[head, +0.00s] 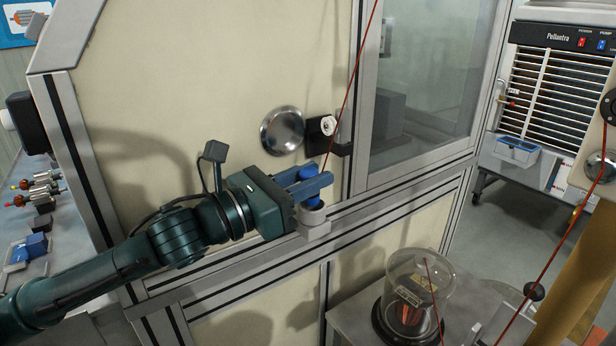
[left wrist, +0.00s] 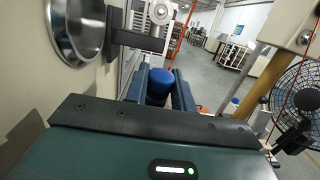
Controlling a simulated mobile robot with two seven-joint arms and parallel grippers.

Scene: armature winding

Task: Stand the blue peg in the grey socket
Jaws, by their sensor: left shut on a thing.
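The blue peg (head: 313,201) is upright between the two blue-grey fingers of my left gripper (head: 307,184). The gripper is shut on it. In the left wrist view, the rounded blue top of the peg (left wrist: 159,82) shows between the fingers. The grey socket (head: 314,221) is a pale ring on a small block on the frame's rail. The peg's lower part is at the socket's mouth, and I cannot tell how deep it sits. The socket is hidden in the left wrist view. My right gripper is not in view.
A round metal dome (head: 282,131) and a black bracket (head: 325,135) stick out from the cream panel just behind the gripper. A thin red wire (head: 352,82) runs down close by. A clear jar (head: 418,290) stands on a lower table at the right.

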